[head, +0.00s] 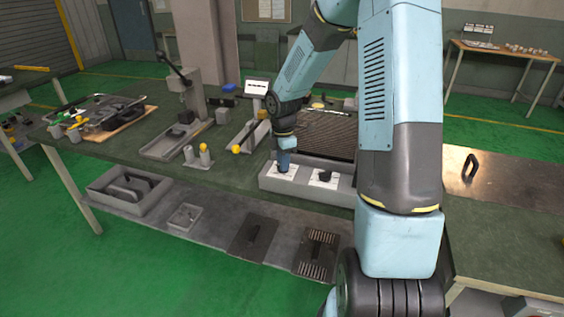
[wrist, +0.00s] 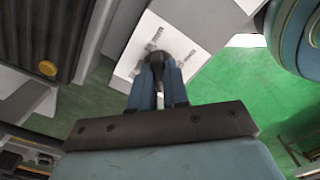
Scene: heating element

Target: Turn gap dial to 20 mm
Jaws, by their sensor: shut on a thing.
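A grey control box (head: 268,183) on the bench carries two dials on white plates. My gripper (head: 284,167) points down at the left dial and hides most of it. In the wrist view, my gripper (wrist: 163,75) is shut on a dark dial knob (wrist: 156,58) in front of a white scale plate (wrist: 150,33). The plate's markings are too small to read, so I cannot tell the setting. The second dial (head: 324,176), a dark knob, stands free to the right. No readable label shows which one is the gap dial.
A dark ribbed panel (head: 325,132) lies behind the box. A lever with a yellow knob (head: 237,149) and a small white display (head: 257,87) stand left of my gripper. A lever press (head: 183,90) is farther left. A lower shelf (head: 215,228) holds trays and plates.

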